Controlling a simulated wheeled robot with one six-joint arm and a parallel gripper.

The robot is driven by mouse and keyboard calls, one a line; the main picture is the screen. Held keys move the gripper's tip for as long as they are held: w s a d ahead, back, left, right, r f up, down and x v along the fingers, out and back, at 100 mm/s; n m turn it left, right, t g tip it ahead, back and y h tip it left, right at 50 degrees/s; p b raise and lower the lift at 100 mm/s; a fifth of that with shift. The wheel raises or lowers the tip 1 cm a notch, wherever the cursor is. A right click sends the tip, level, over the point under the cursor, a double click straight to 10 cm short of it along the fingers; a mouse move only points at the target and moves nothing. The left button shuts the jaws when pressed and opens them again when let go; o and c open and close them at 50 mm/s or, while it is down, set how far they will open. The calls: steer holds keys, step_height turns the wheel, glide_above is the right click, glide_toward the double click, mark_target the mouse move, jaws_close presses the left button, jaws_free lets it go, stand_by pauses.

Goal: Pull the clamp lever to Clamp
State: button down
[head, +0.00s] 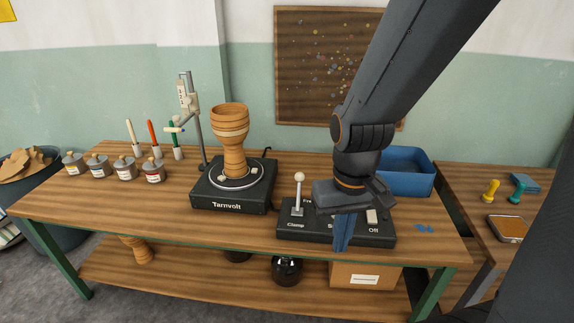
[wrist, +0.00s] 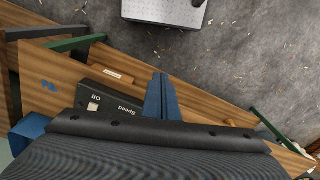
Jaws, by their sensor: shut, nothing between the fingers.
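The clamp lever (head: 299,180) is a pale stick with a round white knob at the left end of the black control box (head: 288,235). It stands about upright, with "Clamp" printed in front of its base and a partly hidden "Free" label beside it. I cannot tell which setting it is at. My gripper (head: 342,235) is to the right of the lever and apart from it, in front of the box's middle. Its blue fingers point down, shut and empty. In the wrist view the fingers (wrist: 162,95) are together beside the box (wrist: 120,100); the lever is hidden there.
A turntable base marked Tarnvolt (head: 228,200) holds a wooden goblet drum (head: 231,130) left of the box. A white switch (head: 371,216) marked Off is right of my gripper. A blue bin (head: 408,180) stands behind. Paint jars (head: 124,170) line the left bench.

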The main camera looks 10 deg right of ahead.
steer(key=w+r+m+t+p, duration=0.1)
steer(key=w+r+p, duration=0.2)
steer(key=w, duration=3.6)
steer(key=p, duration=0.4)
steer(key=shift+w+d+t, duration=0.15)
steer(key=shift+d+t, duration=0.15)
steer(key=shift+d, duration=0.05)
steer(key=shift+f, duration=0.1)
step_height(320, 180, down, 9)
steer(key=s+p, duration=0.2)
steer(key=p, duration=0.4)
steer(key=shift+s+a, duration=0.25)
steer(key=shift+a, duration=0.1)
